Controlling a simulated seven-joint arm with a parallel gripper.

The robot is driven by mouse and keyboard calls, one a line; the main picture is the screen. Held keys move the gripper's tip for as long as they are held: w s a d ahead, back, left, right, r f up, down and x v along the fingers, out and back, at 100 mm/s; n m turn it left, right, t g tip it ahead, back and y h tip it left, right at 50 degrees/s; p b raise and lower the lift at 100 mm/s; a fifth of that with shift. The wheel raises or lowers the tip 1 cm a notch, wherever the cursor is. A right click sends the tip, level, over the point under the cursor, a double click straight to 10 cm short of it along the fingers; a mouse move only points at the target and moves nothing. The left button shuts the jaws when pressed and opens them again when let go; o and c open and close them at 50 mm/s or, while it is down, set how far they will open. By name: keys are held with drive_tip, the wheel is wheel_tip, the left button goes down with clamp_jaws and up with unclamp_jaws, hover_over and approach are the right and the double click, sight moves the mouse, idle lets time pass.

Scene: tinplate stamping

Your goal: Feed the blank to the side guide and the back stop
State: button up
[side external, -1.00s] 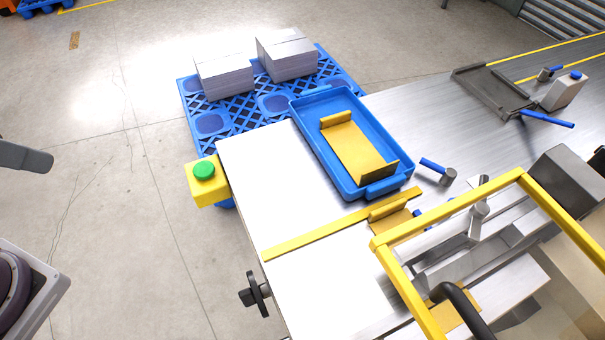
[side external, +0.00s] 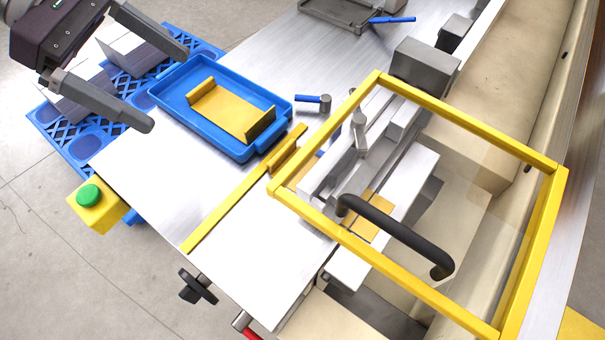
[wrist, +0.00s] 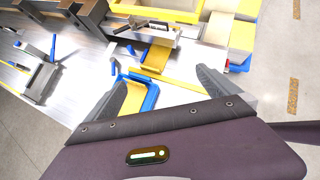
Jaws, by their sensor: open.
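A gold sheet blank (side external: 232,110) with a raised lip at each end lies in a blue tray (side external: 271,145) on the metal table. My gripper (side external: 164,86) is open and empty, above and left of the tray in the side view. In the wrist view its spread fingers (wrist: 162,92) frame the tray area. A long yellow bar (side external: 225,205), seemingly the side guide, lies across the table. More gold sheet (side external: 367,213) shows under the guard. I cannot make out the back stop.
A yellow-framed clear guard (side external: 330,232) with a black handle (side external: 395,236) covers the press area. A hammer (side external: 317,99) lies beside the tray. Bare table lies left of the yellow bar.

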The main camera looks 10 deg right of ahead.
drive_tip(key=x, duration=0.7)
idle(0.4)
